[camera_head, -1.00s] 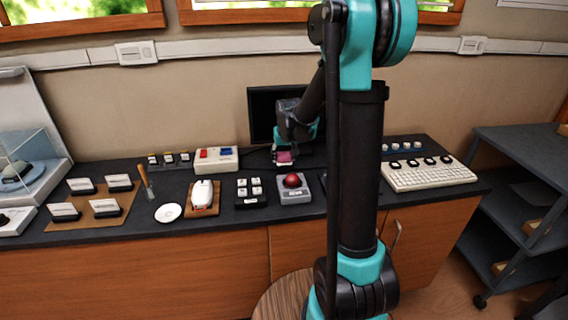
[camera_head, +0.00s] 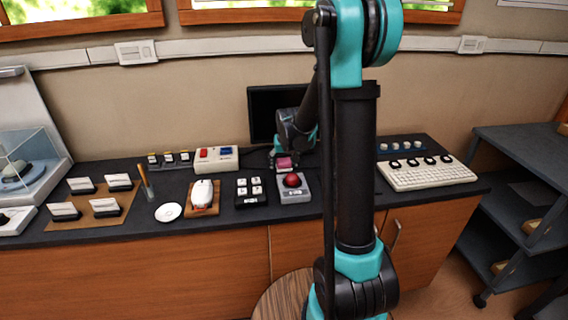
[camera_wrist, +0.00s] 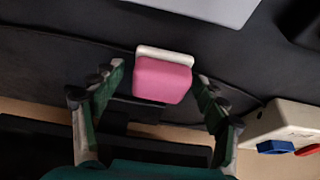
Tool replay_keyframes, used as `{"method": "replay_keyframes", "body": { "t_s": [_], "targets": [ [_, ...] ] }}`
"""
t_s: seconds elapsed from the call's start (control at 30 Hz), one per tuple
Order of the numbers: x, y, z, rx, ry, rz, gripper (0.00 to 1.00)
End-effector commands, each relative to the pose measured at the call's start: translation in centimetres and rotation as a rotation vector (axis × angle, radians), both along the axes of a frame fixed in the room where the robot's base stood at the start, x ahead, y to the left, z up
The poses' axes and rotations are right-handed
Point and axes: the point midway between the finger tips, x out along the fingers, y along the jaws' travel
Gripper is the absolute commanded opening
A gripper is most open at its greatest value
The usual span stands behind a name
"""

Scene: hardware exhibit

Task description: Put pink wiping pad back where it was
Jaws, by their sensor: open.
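The pink wiping pad (camera_head: 284,162) is on the dark counter (camera_head: 230,218), in front of the black monitor. In the wrist view the pad (camera_wrist: 162,80) shows as a pink block with a white edge along its far side. My gripper (camera_wrist: 159,88) is open, with one finger to the left of the pad and one to the right, and dark gaps between. In the head view my gripper (camera_head: 284,154) is low at the pad, partly hidden behind it. Whether the pad's underside rests flat on the counter is hidden.
A grey box with a red ball (camera_head: 292,181) stands just in front of the pad. A white box with red and blue switches (camera_head: 215,159) is to its left, and a black four-key pad (camera_head: 250,191) is front left. The monitor (camera_head: 272,105) stands close behind.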

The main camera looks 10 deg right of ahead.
Motion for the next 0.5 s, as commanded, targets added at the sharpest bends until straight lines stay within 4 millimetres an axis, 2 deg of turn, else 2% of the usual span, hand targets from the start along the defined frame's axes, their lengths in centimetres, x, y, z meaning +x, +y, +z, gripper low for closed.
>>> {"method": "replay_keyframes", "body": {
  "t_s": [0.27, 0.5],
  "targets": [
    [-0.3, 0.0, 1.0, 0.000, 0.000, 0.000, 0.73],
    [-1.7, 0.0, 4.2, 0.000, 0.000, 0.000, 0.73]
  ]
}}
